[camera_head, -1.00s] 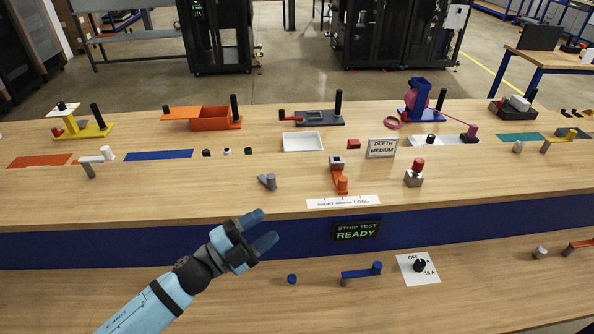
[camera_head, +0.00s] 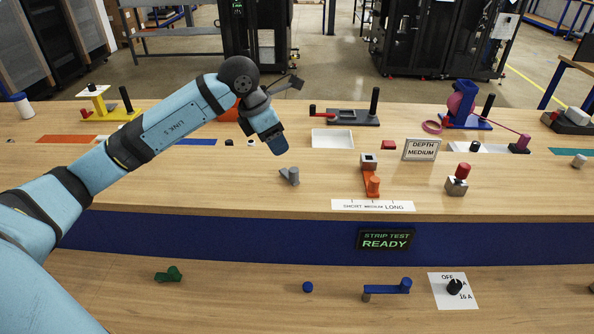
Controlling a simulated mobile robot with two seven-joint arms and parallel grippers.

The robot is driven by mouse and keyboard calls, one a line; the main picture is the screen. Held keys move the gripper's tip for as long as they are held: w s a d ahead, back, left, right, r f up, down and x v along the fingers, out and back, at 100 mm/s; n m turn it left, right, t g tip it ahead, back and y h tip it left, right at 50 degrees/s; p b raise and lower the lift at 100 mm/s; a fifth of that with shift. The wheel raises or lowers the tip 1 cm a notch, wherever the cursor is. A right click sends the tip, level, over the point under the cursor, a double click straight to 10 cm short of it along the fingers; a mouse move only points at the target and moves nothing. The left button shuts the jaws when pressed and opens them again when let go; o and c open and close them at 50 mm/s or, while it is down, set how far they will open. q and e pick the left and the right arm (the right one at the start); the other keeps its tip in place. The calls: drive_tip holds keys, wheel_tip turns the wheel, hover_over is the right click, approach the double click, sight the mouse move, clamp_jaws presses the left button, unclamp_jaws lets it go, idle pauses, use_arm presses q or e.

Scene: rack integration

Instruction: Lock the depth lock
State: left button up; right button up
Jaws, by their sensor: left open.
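The depth station has an orange slider (camera_head: 372,183) with a grey block (camera_head: 369,160) at its far end. Its scale label (camera_head: 372,206) reads SHORT, MEDIUM, LONG, and a sign (camera_head: 421,149) reads DEPTH MEDIUM. A small grey lever (camera_head: 289,176) stands left of the slider. A red-topped grey block (camera_head: 457,182) stands to the right. I cannot tell which part is the depth lock. My left gripper (camera_head: 280,122) is open and empty, raised above the table, beyond and left of the grey lever in the picture. My right gripper is not in view.
A white tray (camera_head: 332,139) and a red block (camera_head: 388,145) lie behind the station. The strip test display (camera_head: 386,240) reads READY. On the lower front shelf are a green piece (camera_head: 169,275), a blue lever (camera_head: 388,288) and a black knob (camera_head: 454,286).

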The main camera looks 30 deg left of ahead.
sight(293, 170)
use_arm(q)
drive_tip(key=x, duration=1)
drive_tip(key=shift+w+d+f, duration=0.2)
drive_tip(key=shift+w+f, duration=0.05)
drive_tip(key=shift+f, duration=0.35)
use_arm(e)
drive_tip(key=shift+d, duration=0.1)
